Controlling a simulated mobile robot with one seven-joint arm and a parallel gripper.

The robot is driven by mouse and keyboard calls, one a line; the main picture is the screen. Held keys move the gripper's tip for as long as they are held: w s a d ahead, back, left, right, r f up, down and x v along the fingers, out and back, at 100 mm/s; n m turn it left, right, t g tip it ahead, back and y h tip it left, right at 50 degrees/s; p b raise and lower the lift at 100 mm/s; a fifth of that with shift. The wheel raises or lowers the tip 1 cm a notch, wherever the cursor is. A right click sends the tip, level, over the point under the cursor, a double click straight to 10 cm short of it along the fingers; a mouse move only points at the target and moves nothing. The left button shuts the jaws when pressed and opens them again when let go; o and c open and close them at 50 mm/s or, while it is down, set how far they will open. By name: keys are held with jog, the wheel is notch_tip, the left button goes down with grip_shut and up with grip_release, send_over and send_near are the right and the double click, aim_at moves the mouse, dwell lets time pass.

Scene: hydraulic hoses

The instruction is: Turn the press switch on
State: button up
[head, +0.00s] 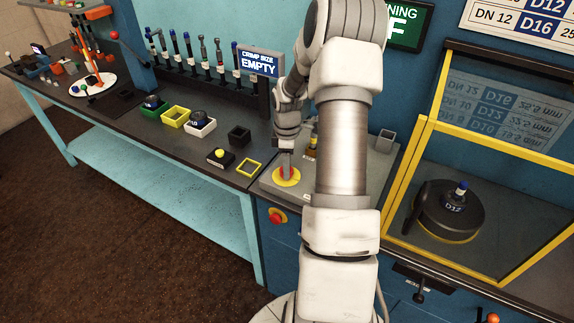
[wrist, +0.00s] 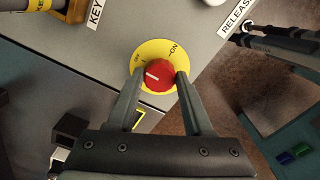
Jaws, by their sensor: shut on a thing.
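The press switch is a red round knob (wrist: 158,76) on a yellow disc (wrist: 159,52) marked ON at the upper right and OFF at the left. The knob's white line points left, toward the OFF side. My gripper (wrist: 159,79) is shut on the red knob, one finger on each side. In the head view my gripper (head: 286,158) reaches down onto the switch, and the yellow disc (head: 286,181) shows around the knob on the grey panel.
A KEY label (wrist: 95,14) with a yellow part beside it and a RELEASE label (wrist: 236,17) lie near the switch. A yellow-framed guard (head: 405,180) stands right. Small bins (head: 201,127) and a display reading EMPTY (head: 260,64) are to the left.

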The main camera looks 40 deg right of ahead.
jog(key=shift+m, duration=0.4)
grip_shut()
jog(key=m+b, duration=0.1)
jog(key=m, duration=0.2)
jog(key=shift+m+b, duration=0.4)
jog(key=m+b, duration=0.1)
jog(key=m, duration=0.3)
jog(key=shift+m, duration=0.3)
jog(key=m+b, duration=0.1)
jog(key=m, duration=0.3)
jog(key=shift+a, duration=0.1)
jog(key=m+b, duration=0.1)
jog(key=m, duration=0.3)
jog(key=shift+m, duration=0.3)
jog(key=o, duration=1.3)
grip_release()
jog(key=shift+c, duration=0.2)
